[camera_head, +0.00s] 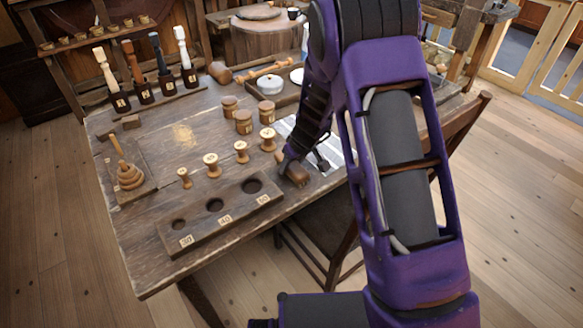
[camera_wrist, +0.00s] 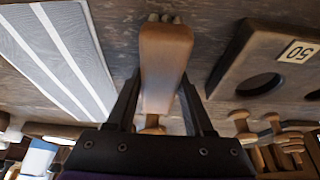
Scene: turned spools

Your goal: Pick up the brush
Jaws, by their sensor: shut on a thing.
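The brush (camera_wrist: 166,52) has a pale wooden body, with short tufts of bristle at its far end in the wrist view. My gripper (camera_wrist: 161,82) is shut on it, one finger on each side of the wood. In the head view the brush (camera_head: 297,174) shows as a small brown piece at my gripper (camera_head: 287,166), near the table's front right edge. My arm hides part of that area. I cannot tell whether the brush touches the table.
A board with three holes (camera_head: 212,222) lies left of my gripper; its 50 end (camera_wrist: 294,52) shows close by in the wrist view. A striped cloth (camera_wrist: 62,48) lies on the other side. Several wooden spools (camera_head: 241,151) stand behind. A chair (camera_head: 462,128) stands at right.

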